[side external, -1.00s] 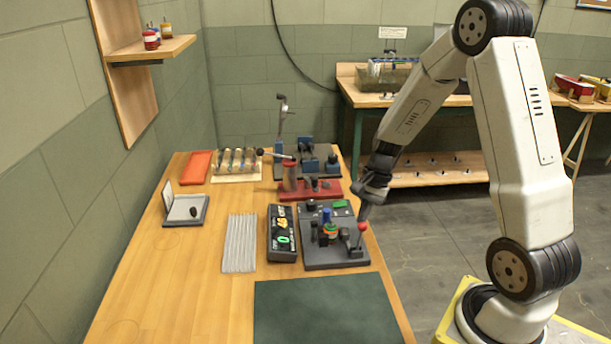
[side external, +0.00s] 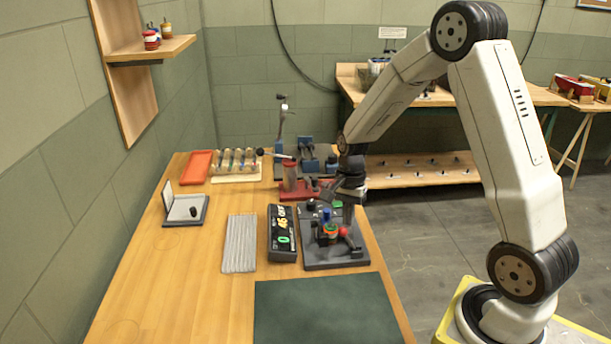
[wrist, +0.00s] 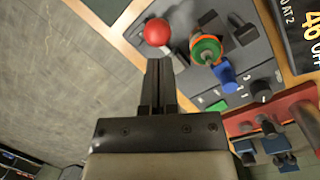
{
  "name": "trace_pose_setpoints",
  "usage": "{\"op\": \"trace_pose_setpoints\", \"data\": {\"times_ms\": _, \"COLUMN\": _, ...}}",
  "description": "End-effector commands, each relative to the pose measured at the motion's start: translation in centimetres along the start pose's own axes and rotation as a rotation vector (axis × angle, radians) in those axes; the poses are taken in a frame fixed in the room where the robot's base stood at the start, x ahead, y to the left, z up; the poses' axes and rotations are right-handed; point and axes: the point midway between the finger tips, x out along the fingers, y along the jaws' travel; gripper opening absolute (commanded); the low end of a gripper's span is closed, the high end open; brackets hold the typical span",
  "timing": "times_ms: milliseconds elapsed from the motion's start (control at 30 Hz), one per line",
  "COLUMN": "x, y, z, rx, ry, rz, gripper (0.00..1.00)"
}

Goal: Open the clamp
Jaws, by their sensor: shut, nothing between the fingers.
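The clamp's red ball handle (side external: 343,232) is on the right side of a dark base plate (side external: 318,262) and leans left, close to a part with green and orange bands (side external: 330,230) and a blue top. In the wrist view the red ball (wrist: 157,32) is just beyond the fingertips of my gripper (wrist: 158,62), beside the banded part (wrist: 206,48). My gripper is shut and empty. It hangs above the far right side of the plate in the side view; its fingertips are hard to make out there. I cannot tell whether it touches the ball.
A display box (side external: 283,235) with lit figures stands left of the plate. A red fixture (side external: 300,190) and blue vises (side external: 308,162) stand behind. A ribbed grey mat (side external: 240,245) lies left; a dark green mat (side external: 325,310) lies in front. Bare wood is clear at left.

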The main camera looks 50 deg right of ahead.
Motion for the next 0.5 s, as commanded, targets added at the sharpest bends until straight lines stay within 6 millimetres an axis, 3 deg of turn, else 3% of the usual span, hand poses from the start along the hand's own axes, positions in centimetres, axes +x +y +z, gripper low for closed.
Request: {"op": "trace_pose_setpoints", "data": {"times_ms": 500, "x": -1.4, "y": 0.1, "z": 0.2, "rx": 0.000, "ry": 0.001, "rz": -0.002, "gripper": 0.00}}
